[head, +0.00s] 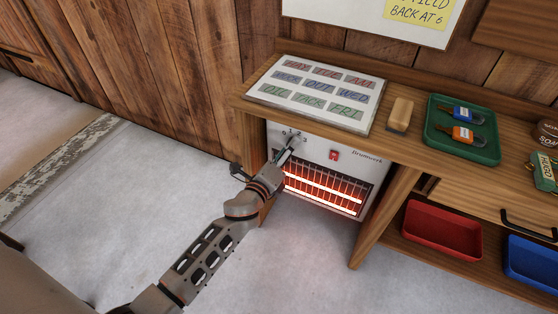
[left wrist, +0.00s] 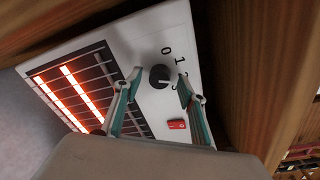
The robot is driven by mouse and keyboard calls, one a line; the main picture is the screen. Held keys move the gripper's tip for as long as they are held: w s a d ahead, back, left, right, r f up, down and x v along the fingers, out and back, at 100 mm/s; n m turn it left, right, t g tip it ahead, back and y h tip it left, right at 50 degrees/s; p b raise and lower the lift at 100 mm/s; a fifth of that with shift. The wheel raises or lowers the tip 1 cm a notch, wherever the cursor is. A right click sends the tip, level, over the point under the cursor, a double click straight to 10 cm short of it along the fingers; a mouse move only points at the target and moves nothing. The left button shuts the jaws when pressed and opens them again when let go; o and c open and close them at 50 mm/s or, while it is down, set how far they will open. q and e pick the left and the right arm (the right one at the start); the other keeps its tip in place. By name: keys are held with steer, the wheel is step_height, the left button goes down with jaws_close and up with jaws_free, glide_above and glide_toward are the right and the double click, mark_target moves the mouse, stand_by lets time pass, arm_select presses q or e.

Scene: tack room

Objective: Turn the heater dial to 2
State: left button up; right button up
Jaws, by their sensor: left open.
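The white heater (head: 350,152) stands under the wooden bench, its bars glowing orange behind a dark grille. Its round black dial (left wrist: 160,77) shows in the left wrist view, with the figures 0, 1 and others partly hidden beside it. A pale mark on the dial points roughly right, but I cannot tell exactly which figure it meets. My left gripper (head: 292,143) is at the heater's upper left corner, largely covering the dial in the head view. In the left wrist view its open fingers (left wrist: 159,84) are on either side of the dial, with visible gaps. My right gripper is not in view.
A red switch (head: 333,155) is on the heater's front, right of the dial. The bench leg (head: 384,215) stands right of the heater. On the bench are a word board (head: 375,117), a brush (head: 400,114) and a green tray (head: 485,152). The floor at left is clear.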

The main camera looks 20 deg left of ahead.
arm_select(q)
steer(key=s+r, duration=0.1)
steer(key=s, duration=1)
steer(key=shift+a, duration=0.25)
